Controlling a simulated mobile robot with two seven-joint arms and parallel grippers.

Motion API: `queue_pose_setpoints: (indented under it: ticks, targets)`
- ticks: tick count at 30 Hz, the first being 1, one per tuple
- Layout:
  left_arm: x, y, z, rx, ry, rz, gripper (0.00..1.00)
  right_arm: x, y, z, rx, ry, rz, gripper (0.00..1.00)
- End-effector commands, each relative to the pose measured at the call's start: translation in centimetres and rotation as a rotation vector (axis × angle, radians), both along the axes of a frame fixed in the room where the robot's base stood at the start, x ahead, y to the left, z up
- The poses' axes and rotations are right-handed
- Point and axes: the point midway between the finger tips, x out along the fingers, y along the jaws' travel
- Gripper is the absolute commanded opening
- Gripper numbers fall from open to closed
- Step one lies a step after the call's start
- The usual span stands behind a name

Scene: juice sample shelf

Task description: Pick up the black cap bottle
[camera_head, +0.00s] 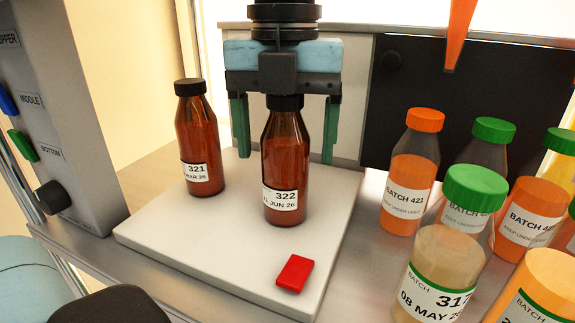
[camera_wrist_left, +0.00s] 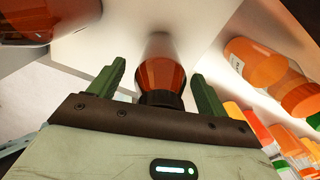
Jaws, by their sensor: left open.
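Two brown bottles with black caps stand upright on a white board (camera_head: 150,235). The bottle labelled 322 (camera_head: 285,150) is in the middle; the bottle labelled 321 (camera_head: 199,140) is to its left. My left gripper (camera_head: 287,158) points down with its green fingers open, one on each side of bottle 322, with gaps visible. The gripper's palm is just above the cap. In the left wrist view, a brown bottle (camera_wrist_left: 160,75) lies between the fingers, its dark cap close to the palm. My right gripper is not seen.
A red block (camera_head: 295,273) lies at the board's front right. Several orange, green-capped and clear bottles crowd the right side, including one labelled 317 (camera_head: 440,265). A grey panel with buttons (camera_head: 60,130) stands left. An orange pointed piece (camera_head: 461,30) hangs top right.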

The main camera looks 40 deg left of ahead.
Motion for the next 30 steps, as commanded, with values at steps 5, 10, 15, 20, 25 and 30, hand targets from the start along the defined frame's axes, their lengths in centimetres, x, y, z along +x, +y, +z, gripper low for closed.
queue_pose_setpoints:
  ticks: [5,10,15,20,25,30]
  targets:
    - [-0.03,0.00,0.11,0.000,-0.001,0.000,0.73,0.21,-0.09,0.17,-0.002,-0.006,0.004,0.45]
    - [-0.02,0.00,0.12,0.000,-0.001,0.000,0.51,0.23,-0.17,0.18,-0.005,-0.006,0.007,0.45]
    - [-0.02,0.00,0.11,0.000,-0.001,0.000,0.29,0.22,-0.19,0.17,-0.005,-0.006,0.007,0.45]
    - [-0.01,0.00,0.15,0.000,-0.002,0.000,0.21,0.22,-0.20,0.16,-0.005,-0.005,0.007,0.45]
    - [-0.03,0.03,0.17,0.000,-0.002,0.000,0.21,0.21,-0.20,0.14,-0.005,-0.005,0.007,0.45]
    - [-0.14,0.33,0.36,0.000,-0.002,0.001,0.21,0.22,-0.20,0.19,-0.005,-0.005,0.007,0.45]
